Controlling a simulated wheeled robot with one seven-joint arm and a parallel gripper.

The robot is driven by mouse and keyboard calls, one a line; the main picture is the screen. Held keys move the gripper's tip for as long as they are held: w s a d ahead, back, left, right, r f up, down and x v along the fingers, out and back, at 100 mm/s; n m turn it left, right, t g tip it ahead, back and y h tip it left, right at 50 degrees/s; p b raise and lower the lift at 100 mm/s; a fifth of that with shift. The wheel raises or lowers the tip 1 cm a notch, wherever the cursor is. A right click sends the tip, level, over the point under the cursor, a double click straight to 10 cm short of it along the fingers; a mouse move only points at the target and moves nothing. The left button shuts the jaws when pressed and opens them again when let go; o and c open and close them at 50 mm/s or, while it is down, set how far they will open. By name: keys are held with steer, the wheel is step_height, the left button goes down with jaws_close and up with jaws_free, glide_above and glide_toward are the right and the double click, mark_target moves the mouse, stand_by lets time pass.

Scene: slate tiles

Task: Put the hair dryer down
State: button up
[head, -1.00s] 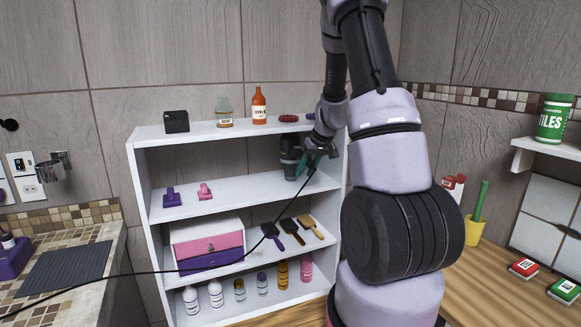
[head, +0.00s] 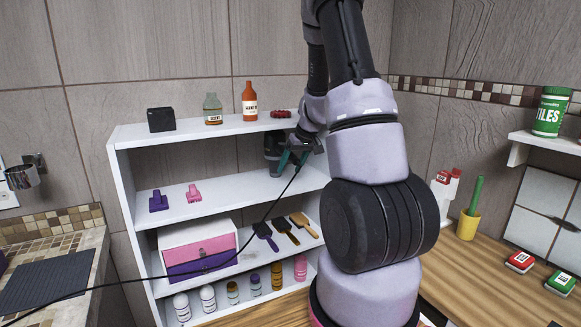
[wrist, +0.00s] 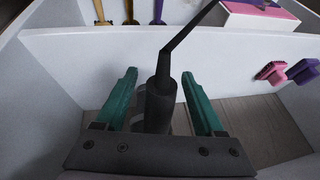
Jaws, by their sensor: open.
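The dark grey hair dryer (head: 272,148) stands on the middle shelf (head: 225,196) of the white shelf unit, near its right end. A black cord runs from it down to the left. In the wrist view its dark handle (wrist: 158,106) lies between the two green fingers, with visible gaps on both sides. My gripper (head: 292,160) is open around the handle and does not clamp it; it also shows in the wrist view (wrist: 160,78). Part of the dryer is hidden behind my gripper.
Purple (head: 158,201) and pink (head: 193,193) clips lie left on the same shelf. Brushes (head: 283,230), a drawer box (head: 198,250) and several bottles (head: 208,297) stand below. A black box (head: 161,119) and bottles (head: 249,101) are on top. Shelf space between clips and dryer is clear.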

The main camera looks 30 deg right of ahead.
steer(key=v, duration=1.2)
steer(key=s+a+r+m+t, duration=0.1)
steer(key=s+a+r+m, duration=0.1)
steer(key=s+a+r, duration=0.9)
steer(key=s+a+r+m, duration=0.1)
steer(key=s+a+r, duration=0.1)
steer(key=s, duration=0.3)
steer(key=s+a+r+m+t, duration=0.1)
steer(key=s+a, duration=0.3)
steer(key=s, duration=0.2)
steer(key=shift+s+a+r+t, duration=0.2)
steer(key=shift+a+r+t, duration=0.1)
steer(key=shift+r, duration=0.1)
